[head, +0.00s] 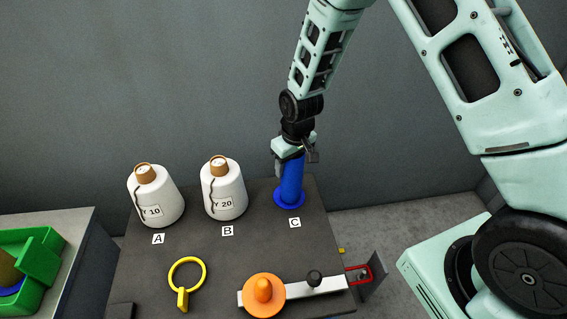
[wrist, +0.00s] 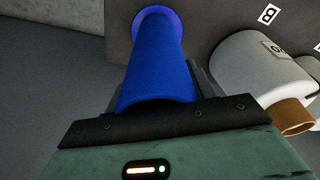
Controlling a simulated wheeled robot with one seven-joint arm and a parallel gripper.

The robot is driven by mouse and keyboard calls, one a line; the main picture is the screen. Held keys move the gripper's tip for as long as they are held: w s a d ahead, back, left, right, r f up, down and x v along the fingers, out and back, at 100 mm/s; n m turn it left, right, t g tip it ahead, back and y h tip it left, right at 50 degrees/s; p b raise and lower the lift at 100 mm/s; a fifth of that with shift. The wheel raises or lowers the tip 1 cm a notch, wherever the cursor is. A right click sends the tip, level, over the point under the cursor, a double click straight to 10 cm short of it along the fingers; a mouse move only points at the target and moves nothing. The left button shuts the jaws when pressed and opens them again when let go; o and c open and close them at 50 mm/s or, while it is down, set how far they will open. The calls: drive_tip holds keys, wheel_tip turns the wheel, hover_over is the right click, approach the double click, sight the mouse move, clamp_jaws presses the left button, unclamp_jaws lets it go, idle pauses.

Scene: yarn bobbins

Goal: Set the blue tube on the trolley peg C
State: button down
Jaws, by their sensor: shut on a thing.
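The blue tube (head: 291,183) stands upright behind the label C (head: 295,223) on the dark trolley top (head: 235,255). Its flared foot is at the trolley surface, and it looks to be at the place of peg C; the peg itself is hidden. My gripper (head: 288,155) is shut on the upper end of the tube from above. In the wrist view the blue tube (wrist: 158,65) runs from the jaws to its flange against the dark top. Whether the flange fully touches the top is hard to tell.
White yarn bobbins stand at A (head: 155,200) and B (head: 223,195), the latter close to the tube's left. In front are a yellow ring (head: 187,275), an orange knob (head: 263,291) and a white bar (head: 315,288). A green crate (head: 40,255) is at far left. A wall stands behind.

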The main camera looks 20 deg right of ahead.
drive_tip(key=shift+c, duration=2.2)
unclamp_jaws()
wheel_tip(320, 180, up, 18)
drive_tip(key=s, duration=0.2)
drive_tip(key=shift+d+f, duration=0.25)
drive_tip(key=shift+s, duration=0.1)
